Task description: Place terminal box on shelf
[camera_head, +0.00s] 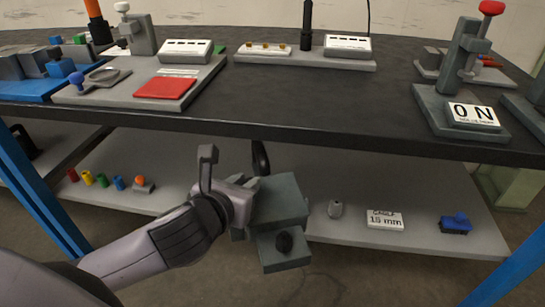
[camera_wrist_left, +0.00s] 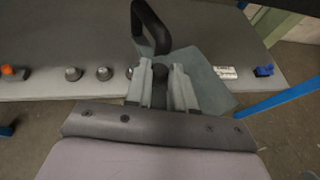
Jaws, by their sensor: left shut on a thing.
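The terminal box, as I take it, is a grey-green box (camera_head: 281,198) with a dark knob on its lower front part. My left gripper (camera_head: 245,198) is shut on it at its left side and holds it in front of the shelf. A black curved loop stands up beside the box. In the left wrist view the box (camera_wrist_left: 208,85) shows partly behind my left gripper (camera_wrist_left: 160,82), with the black loop above. The shelf (camera_head: 345,238) is the light grey lower board under the dark table. The box hides part of the shelf's front edge. My right gripper is not in view.
The dark tabletop (camera_head: 300,95) overhangs the shelf. Blue legs (camera_head: 38,190) stand at the sides.

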